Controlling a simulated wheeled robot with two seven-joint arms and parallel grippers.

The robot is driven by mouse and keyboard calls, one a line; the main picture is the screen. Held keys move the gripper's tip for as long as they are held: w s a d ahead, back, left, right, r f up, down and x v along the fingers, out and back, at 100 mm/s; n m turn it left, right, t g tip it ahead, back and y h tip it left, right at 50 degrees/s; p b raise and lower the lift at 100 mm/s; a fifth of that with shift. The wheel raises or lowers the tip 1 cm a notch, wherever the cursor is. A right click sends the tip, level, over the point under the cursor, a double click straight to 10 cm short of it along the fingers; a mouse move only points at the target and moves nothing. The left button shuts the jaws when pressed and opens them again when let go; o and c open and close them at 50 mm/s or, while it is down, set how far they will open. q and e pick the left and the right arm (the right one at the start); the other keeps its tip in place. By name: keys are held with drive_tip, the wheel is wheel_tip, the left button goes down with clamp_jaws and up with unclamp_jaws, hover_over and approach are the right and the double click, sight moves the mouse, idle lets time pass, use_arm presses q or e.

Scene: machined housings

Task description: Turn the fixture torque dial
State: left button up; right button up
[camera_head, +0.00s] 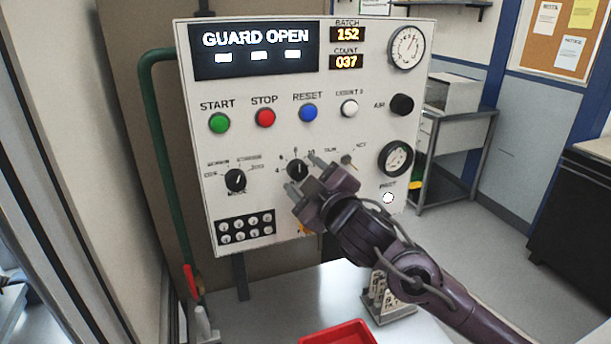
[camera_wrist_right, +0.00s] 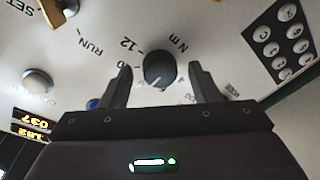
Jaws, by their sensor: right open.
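The torque dial (camera_head: 297,168) is a black round knob on the white control panel, with numbers around it. In the right wrist view the dial (camera_wrist_right: 160,66) sits between my finger tips, with "12" and "N m" printed near it. My right gripper (camera_head: 306,174) is open in front of the panel, one finger on each side of the dial. Gaps show between the dial and both fingers in the wrist view. Part of the dial's scale is hidden by the gripper. My left gripper is not in view.
The panel (camera_head: 290,130) also bears a black mode knob (camera_head: 235,180), a run/set switch (camera_head: 347,159), green, red, blue and white buttons, and gauges. Its display (camera_head: 256,48) reads "GUARD OPEN". A red tray (camera_head: 338,334) lies on the table below.

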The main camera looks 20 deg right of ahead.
drive_tip(key=c, duration=1)
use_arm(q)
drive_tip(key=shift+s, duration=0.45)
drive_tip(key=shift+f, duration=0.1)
use_arm(e)
drive_tip(key=shift+f+m, duration=0.1)
drive_tip(key=shift+m, duration=0.2)
drive_tip(key=m, duration=0.3)
drive_tip(key=shift+a+f+m, duration=0.1)
drive_tip(key=shift+m, duration=0.2)
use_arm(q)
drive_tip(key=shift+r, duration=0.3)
use_arm(e)
drive_tip(key=shift+m+t+h, duration=0.3)
drive_tip(key=shift+m+t, duration=0.1)
drive_tip(key=shift+m, duration=2)
use_arm(q)
drive_tip(key=shift+p, duration=0.3)
use_arm(e)
drive_tip(key=o, duration=1)
